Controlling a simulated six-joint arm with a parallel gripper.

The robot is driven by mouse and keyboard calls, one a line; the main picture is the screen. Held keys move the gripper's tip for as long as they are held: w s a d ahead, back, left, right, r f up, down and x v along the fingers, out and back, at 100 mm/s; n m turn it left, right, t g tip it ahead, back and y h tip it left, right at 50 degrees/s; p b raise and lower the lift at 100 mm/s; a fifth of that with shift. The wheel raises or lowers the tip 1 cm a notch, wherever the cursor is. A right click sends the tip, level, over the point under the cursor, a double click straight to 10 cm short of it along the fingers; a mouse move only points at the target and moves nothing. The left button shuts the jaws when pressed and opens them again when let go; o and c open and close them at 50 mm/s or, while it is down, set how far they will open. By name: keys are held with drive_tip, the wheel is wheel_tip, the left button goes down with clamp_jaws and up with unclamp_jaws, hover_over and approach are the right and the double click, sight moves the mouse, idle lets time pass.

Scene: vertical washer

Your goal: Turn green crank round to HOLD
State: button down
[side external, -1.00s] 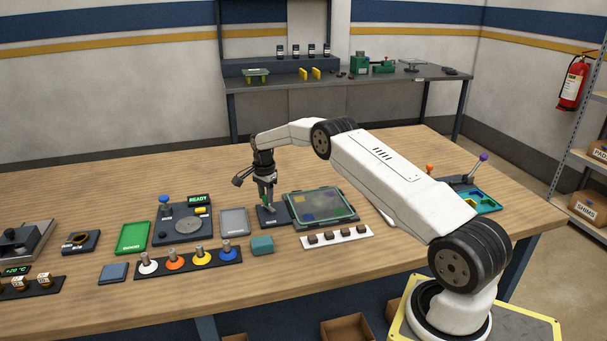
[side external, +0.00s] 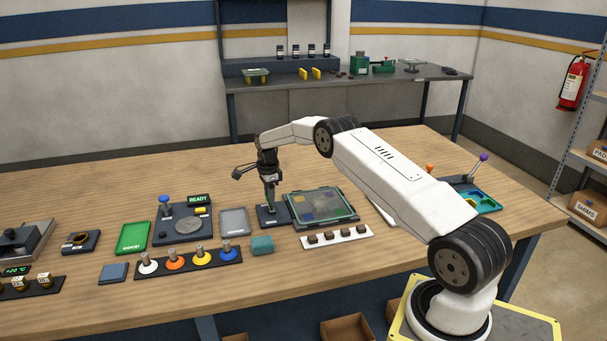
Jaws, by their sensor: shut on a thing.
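My gripper (side external: 270,206) points down over a small dark plate (side external: 265,222) on the wooden table, just left of the clear-lidded tray. It is shut on the green crank (side external: 271,197), of which only a little green shows between the fingers. The rest of the crank is hidden by the gripper. White lettering on the plate's front edge is too small to read, so I cannot tell where HOLD is or which way the crank points.
The clear-lidded tray (side external: 346,219) stands close on the right of the plate. A grey pad (side external: 234,222) lies to the left. A teal block (side external: 262,245) and a white strip with dark blocks (side external: 309,244) are in front. Bare wood lies behind.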

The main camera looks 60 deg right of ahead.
drive_tip(key=shift+c, duration=1.8)
unclamp_jaws()
drive_tip(key=shift+r, duration=3.95)
